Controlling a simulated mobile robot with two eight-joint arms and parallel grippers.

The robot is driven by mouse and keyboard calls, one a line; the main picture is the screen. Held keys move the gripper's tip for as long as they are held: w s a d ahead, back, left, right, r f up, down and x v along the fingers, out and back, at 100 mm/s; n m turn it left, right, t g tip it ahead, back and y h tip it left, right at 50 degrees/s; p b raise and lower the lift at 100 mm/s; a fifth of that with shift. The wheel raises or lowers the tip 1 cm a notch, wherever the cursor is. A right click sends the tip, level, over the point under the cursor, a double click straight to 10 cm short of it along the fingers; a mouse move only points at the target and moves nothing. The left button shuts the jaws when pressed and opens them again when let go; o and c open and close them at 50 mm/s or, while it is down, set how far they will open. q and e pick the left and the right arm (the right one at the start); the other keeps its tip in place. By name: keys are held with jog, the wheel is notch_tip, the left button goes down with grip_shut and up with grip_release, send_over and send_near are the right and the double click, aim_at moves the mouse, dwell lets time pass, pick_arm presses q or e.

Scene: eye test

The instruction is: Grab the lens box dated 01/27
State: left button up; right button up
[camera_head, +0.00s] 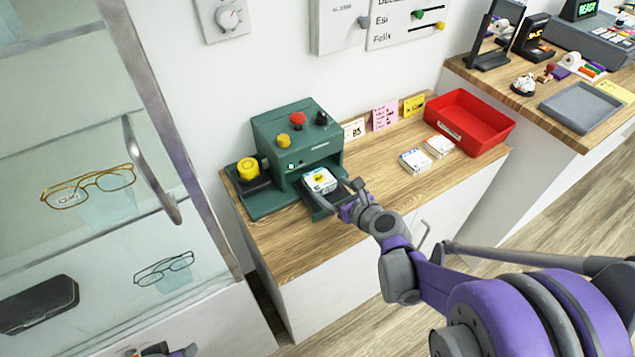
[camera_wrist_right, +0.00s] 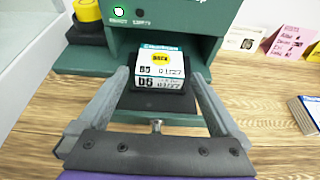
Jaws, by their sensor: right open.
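A white lens box (camera_head: 320,180) with a yellow sticker sits on the tray of the green machine (camera_head: 290,130). In the right wrist view, the box (camera_wrist_right: 160,66) carries small print that looks like a date ending in 27, but I cannot read it surely. My right gripper (camera_head: 346,189) is open in front of the machine. In the right wrist view its fingers (camera_wrist_right: 162,88) reach forward to the left and right of the box, not closed on it. A small part of my left arm (camera_head: 168,351) shows at the bottom edge; its fingers are not clear.
Two more boxes, one (camera_head: 415,160) and another (camera_head: 439,147), lie on the wooden counter (camera_head: 375,185) before a red tray (camera_head: 470,120). Note cards (camera_head: 385,116) stand behind. A yellow button (camera_head: 247,169) is left of the machine. A glass cabinet with eyeglasses (camera_head: 90,186) stands left.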

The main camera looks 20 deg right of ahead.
aim_at(321, 180)
jog(key=x, duration=0.6)
jog(key=shift+r, duration=0.1)
jog(key=c, duration=1.2)
jog(key=shift+r, duration=0.1)
